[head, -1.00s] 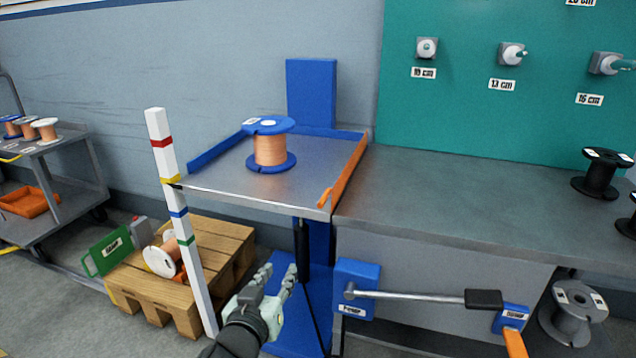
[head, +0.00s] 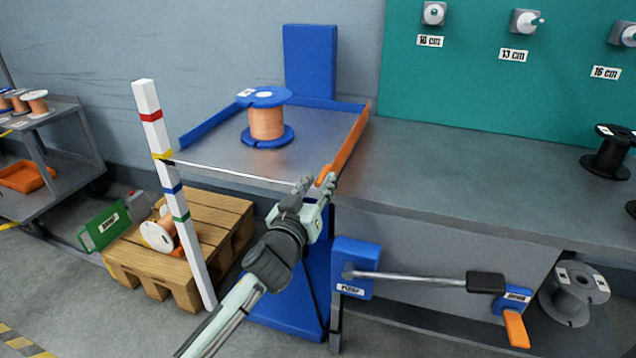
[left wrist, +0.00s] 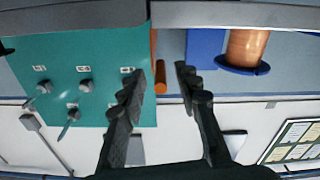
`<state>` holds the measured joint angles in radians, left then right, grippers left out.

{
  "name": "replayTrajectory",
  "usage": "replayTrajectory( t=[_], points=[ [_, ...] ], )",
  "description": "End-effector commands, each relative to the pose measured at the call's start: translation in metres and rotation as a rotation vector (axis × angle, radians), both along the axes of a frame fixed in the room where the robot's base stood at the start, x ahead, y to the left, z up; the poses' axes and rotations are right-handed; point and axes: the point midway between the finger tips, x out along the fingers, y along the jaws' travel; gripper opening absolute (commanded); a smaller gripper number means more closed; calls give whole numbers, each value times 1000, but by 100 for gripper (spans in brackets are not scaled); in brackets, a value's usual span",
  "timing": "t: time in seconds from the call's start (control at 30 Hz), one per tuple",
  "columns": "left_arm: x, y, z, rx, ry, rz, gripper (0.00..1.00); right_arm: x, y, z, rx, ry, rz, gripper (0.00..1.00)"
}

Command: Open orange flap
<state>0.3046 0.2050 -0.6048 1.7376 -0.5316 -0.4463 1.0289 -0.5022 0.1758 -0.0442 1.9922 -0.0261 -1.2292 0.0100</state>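The orange flap (head: 349,139) stands upright along the right side of the metal lift platform (head: 215,160), with a small orange handle at its near end. My left gripper (head: 319,186) is at that near right corner, over or beside the handle in the head view. In the left wrist view the two fingers (left wrist: 160,75) are apart, and the orange handle (left wrist: 160,80) shows between their tips. Whether they touch it I cannot tell. My right gripper is in neither view.
A copper wire spool (head: 266,120) with blue flanges stands on the platform. A grey workbench (head: 450,180) adjoins on the right. Below is a pump lever (head: 420,280). A striped white post (head: 175,195) and a wooden pallet (head: 215,225) are at the left.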

Motion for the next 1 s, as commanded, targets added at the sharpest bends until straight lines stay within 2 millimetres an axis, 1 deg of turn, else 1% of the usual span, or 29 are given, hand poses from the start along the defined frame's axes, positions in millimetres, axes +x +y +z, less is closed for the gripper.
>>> replayTrajectory(
  t=[0.17,0.27,0.43,0.47,0.77,0.9,1.0],
  points=[
    [0,0,0,0,0,0,32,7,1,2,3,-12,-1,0],
    [0,0,0,0,0,0,23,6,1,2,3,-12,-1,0],
    [0,0,0,0,0,0,1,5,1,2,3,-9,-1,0],
    [0,0,0,0,0,0,0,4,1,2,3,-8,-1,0],
    [0,0,0,9,-3,0,0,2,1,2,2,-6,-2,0],
    [-1,-2,1,43,-14,0,0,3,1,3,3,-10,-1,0],
    [-1,-4,2,89,-29,1,0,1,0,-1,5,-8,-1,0]
  ],
)
